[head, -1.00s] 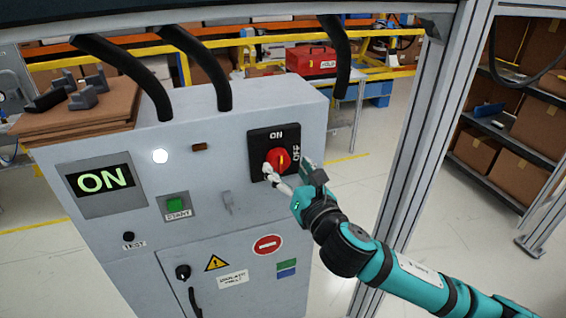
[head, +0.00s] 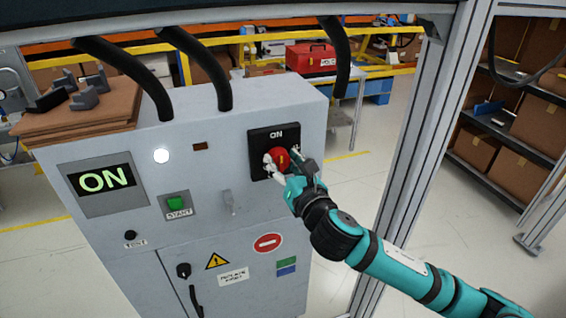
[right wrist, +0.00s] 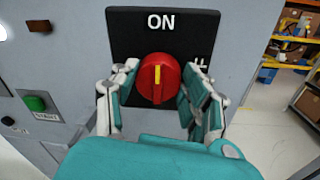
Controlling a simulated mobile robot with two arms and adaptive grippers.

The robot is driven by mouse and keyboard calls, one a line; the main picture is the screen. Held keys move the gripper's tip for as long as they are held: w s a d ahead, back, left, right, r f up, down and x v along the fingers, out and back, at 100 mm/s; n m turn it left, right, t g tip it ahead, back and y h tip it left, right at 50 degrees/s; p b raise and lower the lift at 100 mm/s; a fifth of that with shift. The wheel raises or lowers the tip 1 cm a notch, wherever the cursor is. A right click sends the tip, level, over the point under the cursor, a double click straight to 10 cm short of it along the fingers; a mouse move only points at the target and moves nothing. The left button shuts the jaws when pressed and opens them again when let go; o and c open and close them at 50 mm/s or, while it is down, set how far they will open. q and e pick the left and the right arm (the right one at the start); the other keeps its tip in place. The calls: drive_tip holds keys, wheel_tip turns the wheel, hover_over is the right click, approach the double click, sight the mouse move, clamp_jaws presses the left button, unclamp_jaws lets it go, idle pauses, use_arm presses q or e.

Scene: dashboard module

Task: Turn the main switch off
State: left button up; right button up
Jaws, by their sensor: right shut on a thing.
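The main switch is a red rotary knob (head: 280,158) with a yellow mark, on a black plate (head: 261,136) on the grey cabinet's front. In the right wrist view the knob (right wrist: 158,78) has its yellow mark upright, pointing at the ON label (right wrist: 161,21). The OFF label at the right is mostly hidden by a finger. My right gripper (head: 283,166) is shut on the knob, with one finger on its left and one on its right; it also shows in the right wrist view (right wrist: 158,95). The display (head: 104,180) reads ON. My left gripper is not in view.
The grey cabinet also carries a green START button (head: 177,203), a lit white lamp (head: 161,156) and a small lever (head: 229,201). Thick black cables (head: 222,70) hang over its top. A metal frame post (head: 415,150) stands to the right.

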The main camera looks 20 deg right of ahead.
drive_tip(key=shift+m, duration=0.3)
drive_tip(key=m, duration=0.4)
drive_tip(key=shift+f, duration=0.1)
drive_tip(key=m, duration=0.5)
drive_tip(key=shift+d+f+t, duration=0.1)
drive_tip(key=shift+t, duration=0.2)
drive_tip(key=m, duration=0.5)
drive_tip(key=shift+f+h, duration=0.15)
drive_tip(key=shift+h, duration=0.25)
drive_tip(key=shift+f+m, duration=0.1)
drive_tip(key=shift+m, duration=1.9)
drive_tip(key=o, duration=1.2)
drive_tip(key=shift+c, duration=0.2)
drive_tip(key=shift+s, duration=0.1)
drive_tip(key=s, duration=1.2)
drive_tip(key=shift+d+f, duration=0.15)
drive_tip(key=shift+f, duration=0.2)
